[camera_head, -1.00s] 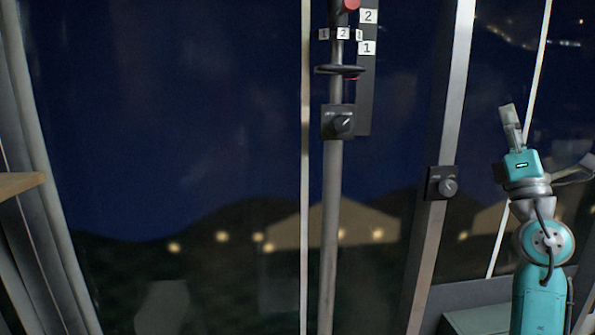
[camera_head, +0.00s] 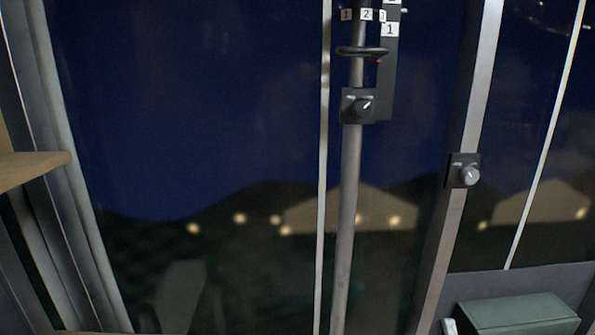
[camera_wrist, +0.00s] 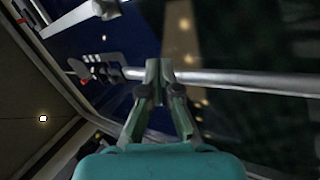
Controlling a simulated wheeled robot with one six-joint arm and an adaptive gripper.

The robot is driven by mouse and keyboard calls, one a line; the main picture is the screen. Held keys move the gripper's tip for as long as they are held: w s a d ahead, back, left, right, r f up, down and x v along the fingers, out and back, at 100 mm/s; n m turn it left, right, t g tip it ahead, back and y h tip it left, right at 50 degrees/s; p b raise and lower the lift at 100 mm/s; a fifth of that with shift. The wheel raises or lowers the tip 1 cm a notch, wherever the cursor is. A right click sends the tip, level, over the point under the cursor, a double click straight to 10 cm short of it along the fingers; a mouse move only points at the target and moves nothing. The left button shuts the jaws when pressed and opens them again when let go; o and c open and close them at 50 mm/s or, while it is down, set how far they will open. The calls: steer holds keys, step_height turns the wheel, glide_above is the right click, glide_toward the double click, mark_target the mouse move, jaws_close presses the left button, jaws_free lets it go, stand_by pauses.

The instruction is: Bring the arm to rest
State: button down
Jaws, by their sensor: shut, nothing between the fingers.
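My gripper (camera_wrist: 159,70) shows in the wrist view, with its teal body at the bottom and its two greenish fingers brought together at the tips. It is shut and empty. Behind the fingertips a pale metal pole (camera_wrist: 250,80) crosses the picture, and I cannot tell how far off it is. In the head view the arm is out of sight, except perhaps for a small pale piece at the bottom edge, too little to tell.
In the head view a vertical pole (camera_head: 347,220) carries a dark knob box (camera_head: 358,106) and number labels. A second knob (camera_head: 464,171) sits on the slanted post (camera_head: 452,225). A green box (camera_head: 515,312) is at lower right, a wooden shelf (camera_head: 35,168) at left. Dark windows lie behind.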

steer(key=s+a+f+m+g, duration=0.25)
steer(key=s+f, duration=0.25)
steer(key=s, duration=0.4)
steer(key=s+a+f+m+g, duration=0.2)
steer(key=s+a+f+m, duration=0.15)
steer(key=s+f, duration=0.4)
steer(key=s+a+f+m+g, duration=0.2)
steer(key=s+a+f+m, duration=0.15)
steer(key=s, duration=0.75)
steer(key=s+m+g+y, duration=0.1)
steer(key=s+m, duration=0.3)
steer(key=s, duration=0.8)
steer(key=shift+g, duration=0.85)
